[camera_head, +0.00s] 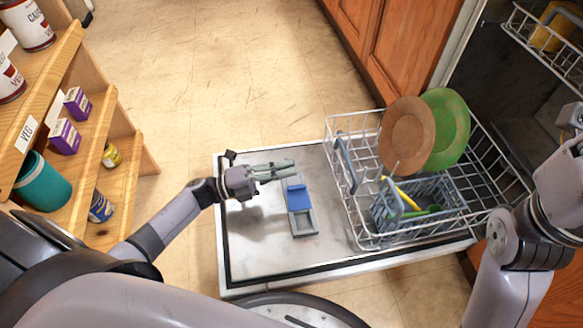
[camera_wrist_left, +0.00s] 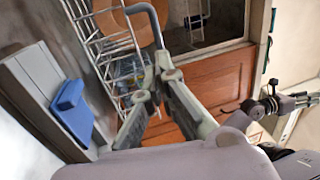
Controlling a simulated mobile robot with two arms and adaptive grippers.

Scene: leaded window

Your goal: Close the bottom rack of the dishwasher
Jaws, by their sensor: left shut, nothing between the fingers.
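The bottom rack (camera_head: 352,205) of the dishwasher is pulled out over the open door (camera_head: 255,245). It is a white wire rack with a grey handle (camera_head: 345,165) at its front left; part of it shows in the left wrist view (camera_wrist_left: 112,48). It holds a brown plate (camera_head: 406,135), a green plate (camera_head: 447,125) and a grey cutlery basket (camera_head: 395,212). My left gripper (camera_head: 287,168) is shut and empty above the door, left of the rack and apart from it in the head view. My right arm enters at the right; its fingers are not visible.
A blue-lidded detergent compartment (camera_head: 300,205) is on the door's inner face. The upper rack (camera_head: 545,40) is at the top right. Wooden shelves (camera_head: 125,180) with cans and boxes stand at the left. The tiled floor (camera_head: 210,80) beyond the door is clear.

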